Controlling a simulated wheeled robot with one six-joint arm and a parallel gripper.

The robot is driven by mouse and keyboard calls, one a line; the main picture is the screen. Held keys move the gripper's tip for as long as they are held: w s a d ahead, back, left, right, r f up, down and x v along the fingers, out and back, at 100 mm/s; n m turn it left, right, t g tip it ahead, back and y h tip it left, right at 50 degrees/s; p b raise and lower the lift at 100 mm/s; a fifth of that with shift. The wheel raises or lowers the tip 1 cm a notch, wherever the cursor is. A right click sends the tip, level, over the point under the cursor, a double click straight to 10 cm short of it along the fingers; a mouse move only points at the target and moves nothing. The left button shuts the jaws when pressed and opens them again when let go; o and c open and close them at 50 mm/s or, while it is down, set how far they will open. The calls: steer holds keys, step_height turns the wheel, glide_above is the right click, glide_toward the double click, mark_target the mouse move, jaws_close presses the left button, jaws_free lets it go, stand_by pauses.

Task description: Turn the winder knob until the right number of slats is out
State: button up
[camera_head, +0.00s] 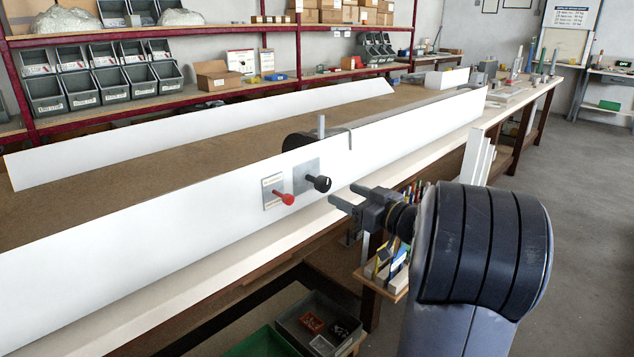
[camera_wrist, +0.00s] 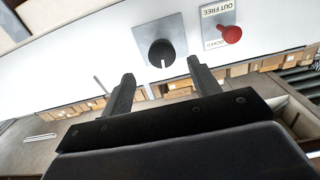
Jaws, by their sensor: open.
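The black winder knob (camera_head: 320,183) sits on a grey square plate on the front of a long white panel (camera_head: 200,225). In the wrist view the knob (camera_wrist: 161,53) carries a white mark pointing toward the picture's bottom. Beside it is a red lever (camera_head: 284,198) on a label plate; in the wrist view the lever (camera_wrist: 230,34) stands between the words "OUT FREE" and "LOCKED". My gripper (camera_head: 343,195) is open and empty, just in front of and right of the knob, apart from it. In the wrist view my gripper's fingers (camera_wrist: 160,70) lie either side of the knob's line. I cannot make out any slats that are out.
A dark round part (camera_head: 297,141) and a grey post (camera_head: 321,127) show behind the panel. White profiles (camera_head: 475,158) stand at the bench's front edge, right. A small rack of tools (camera_head: 385,268) and bins (camera_head: 318,325) are below. The floor at right is clear.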

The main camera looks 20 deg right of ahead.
mark_target(317, 183)
steer(key=p+x, duration=0.1)
steer(key=x, duration=0.9)
steer(key=shift+a, duration=0.1)
steer(key=shift+c, duration=0.5)
steer(key=c, duration=0.9)
steer(key=shift+o, duration=0.2)
steer(key=shift+f, duration=0.1)
steer(key=shift+f+m+b, duration=0.1)
steer(key=shift+m+b, duration=0.2)
steer(key=shift+b, duration=0.25)
